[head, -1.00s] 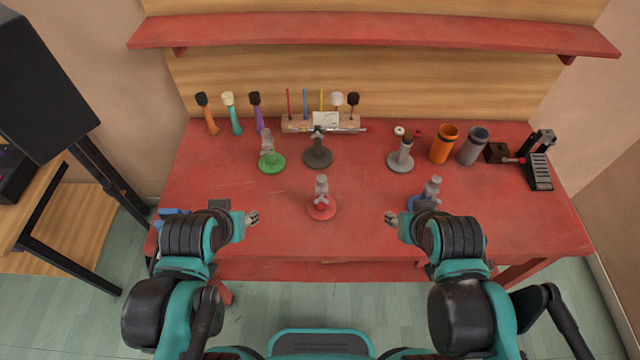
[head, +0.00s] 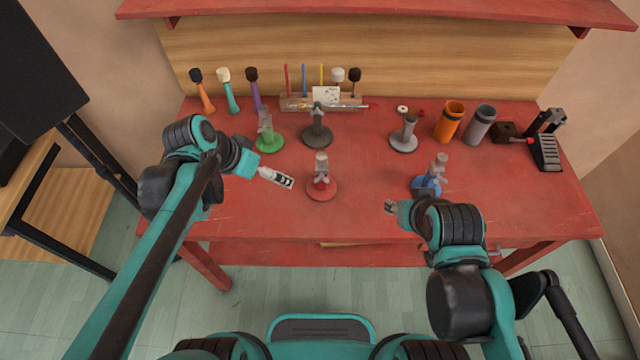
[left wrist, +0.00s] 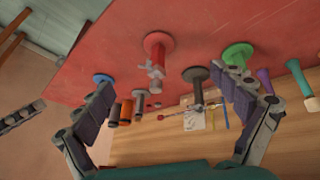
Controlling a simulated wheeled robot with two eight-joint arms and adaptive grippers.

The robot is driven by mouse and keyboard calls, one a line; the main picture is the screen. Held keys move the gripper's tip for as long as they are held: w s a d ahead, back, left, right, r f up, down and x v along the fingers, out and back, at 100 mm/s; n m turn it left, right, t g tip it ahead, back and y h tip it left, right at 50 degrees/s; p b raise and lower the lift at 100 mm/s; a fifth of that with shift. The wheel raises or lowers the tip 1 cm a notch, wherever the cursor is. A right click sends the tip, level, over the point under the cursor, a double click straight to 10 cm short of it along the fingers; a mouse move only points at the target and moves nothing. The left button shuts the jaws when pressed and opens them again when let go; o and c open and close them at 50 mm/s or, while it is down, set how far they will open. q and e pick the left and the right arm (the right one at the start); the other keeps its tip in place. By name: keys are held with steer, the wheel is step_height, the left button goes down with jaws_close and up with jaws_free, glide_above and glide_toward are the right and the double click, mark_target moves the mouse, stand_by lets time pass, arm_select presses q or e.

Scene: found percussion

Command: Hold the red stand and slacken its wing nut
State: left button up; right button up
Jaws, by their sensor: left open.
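The red stand (head: 322,190) stands upright near the front middle of the table, with a round red base and a grey upper part. Its grey wing nut (head: 321,166) appears to be at the top, but is small here. In the left wrist view the red stand (left wrist: 158,44) is upside down, with the grey nut (left wrist: 155,72) at its end. My left gripper (head: 286,181) is to the left of the stand, apart from it. Its fingers (left wrist: 172,98) are spread and empty. My right gripper (head: 390,207) is to the stand's right, near the front edge; its jaws are too small to judge.
A green stand (head: 270,143) and a dark stand (head: 317,137) are behind the red one. A grey stand (head: 404,143) is behind right, and a blue stand (head: 426,187) is beside my right arm. Mallets, a rack (head: 297,103) and cups line the back. Table around the red stand is clear.

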arm_select(q)
steer(key=w+d+f+m+g+h+b, duration=0.2)
steer(key=w+d+f+m+h+b, duration=0.15)
steer(key=w+f+m+b, duration=0.35)
steer(key=m+g+h+b, duration=0.1)
steer(key=m+g+h, duration=0.1)
steer(key=m+h, duration=0.25)
glide_toward(314, 187)
steer(key=r, duration=0.1)
steer(key=d+r, duration=0.1)
steer(key=r, duration=0.1)
steer(key=shift+w+d+r, duration=0.1)
steer(key=shift+d+r, duration=0.1)
steer(key=shift+f+m, duration=0.5)
steer(key=shift+m, duration=0.05)
steer(key=b+x, duration=0.3)
steer(key=x, duration=0.5)
steer(key=shift+d+f, duration=0.1)
steer(key=shift+d, duration=0.05)
steer(key=shift+d+f+b, duration=0.25)
steer(key=shift+d+b, duration=0.15)
steer(key=shift+d, duration=0.3)
arm_select(e)
step_height(314, 187, down, 12)
steer(key=shift+f, duration=0.25)
arm_select(q)
steer(key=c, duration=2)
steer(key=shift+o, duration=0.2)
arm_select(e)
steer(key=shift+o, duration=0.4)
